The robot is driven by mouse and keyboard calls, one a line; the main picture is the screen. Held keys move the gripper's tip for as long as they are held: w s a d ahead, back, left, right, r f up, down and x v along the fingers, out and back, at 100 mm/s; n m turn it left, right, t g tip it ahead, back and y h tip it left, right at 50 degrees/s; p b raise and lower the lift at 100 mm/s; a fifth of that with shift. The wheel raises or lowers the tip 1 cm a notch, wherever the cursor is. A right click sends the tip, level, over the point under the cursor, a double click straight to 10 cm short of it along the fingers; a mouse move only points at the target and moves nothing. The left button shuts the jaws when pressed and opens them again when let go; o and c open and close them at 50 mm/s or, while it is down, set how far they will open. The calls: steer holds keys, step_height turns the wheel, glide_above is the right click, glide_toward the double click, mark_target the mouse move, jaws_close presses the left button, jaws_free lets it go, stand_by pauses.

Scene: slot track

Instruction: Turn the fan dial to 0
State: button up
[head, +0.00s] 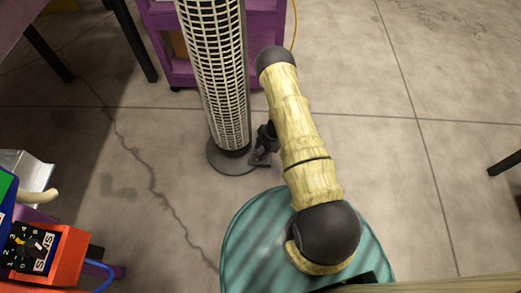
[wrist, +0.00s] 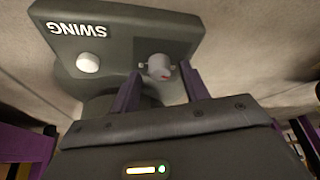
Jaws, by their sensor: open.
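The tower fan (head: 214,70) stands upright on a round dark base (head: 228,160), with a pale grille. My gripper (head: 263,148) is low beside the fan in the head view, partly hidden by my arm. The knob with a small red mark, probably the fan dial (wrist: 158,66), lies between the tips of my open purple fingers (wrist: 161,76). I cannot tell whether they touch it. The other knob (wrist: 88,62) is left of the fingers. The dial's numbers are not readable.
A round teal surface (head: 240,225) lies under my arm. A red-orange box (head: 68,258) with a numbered dial sits at lower left. A purple shelf unit (head: 263,35) stands behind the fan. The concrete floor (head: 365,75) to the right is mostly clear.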

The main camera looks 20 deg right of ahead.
steer(key=p+v, duration=0.8)
steer(key=v, duration=0.9)
steer(key=shift+p, duration=0.3)
steer(key=shift+r, duration=0.1)
